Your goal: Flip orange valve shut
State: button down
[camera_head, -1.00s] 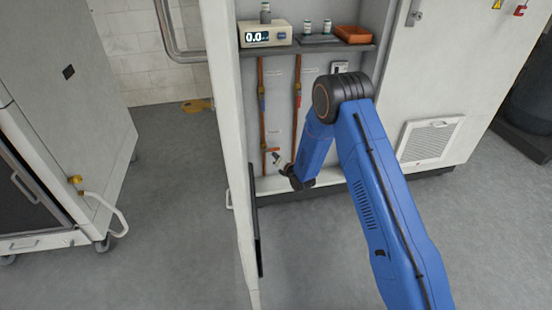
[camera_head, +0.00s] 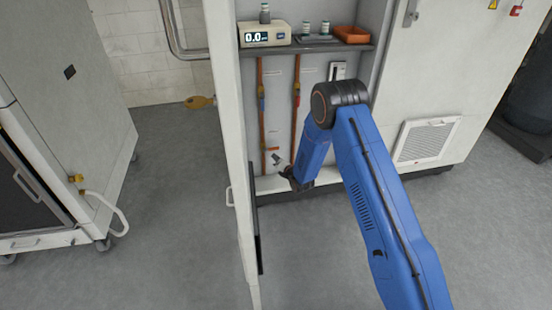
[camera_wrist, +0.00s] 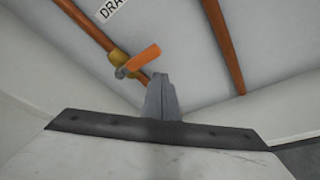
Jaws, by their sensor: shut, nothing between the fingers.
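The orange valve handle (camera_wrist: 143,58) is on a brass valve body (camera_wrist: 118,62) on a copper pipe, below a label reading "DRA". The handle lies across the pipe. It also shows as a small orange bar in the head view (camera_head: 272,149), low on the left pipe inside the open cabinet. My gripper (camera_wrist: 162,84) is shut and empty. Its tips are just below and right of the handle in the wrist view, over the pipe. I cannot tell whether they touch the handle. In the head view my gripper (camera_head: 275,158) is just below the handle.
A second copper pipe (camera_head: 296,100) stands to the right. Above are a shelf with a display unit (camera_head: 265,35) and an orange tray (camera_head: 351,35). The open cabinet door (camera_head: 232,150) is close on the left. The cabinet's bottom edge lies below my gripper.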

jog(key=s+d+r, duration=0.1)
jog(key=s+d, duration=0.1)
jog(key=s, duration=0.7)
jog(key=shift+s+d+r, duration=0.15)
jog(key=shift+s+d, duration=0.05)
jog(key=shift+d, duration=0.05)
dwell(0.4)
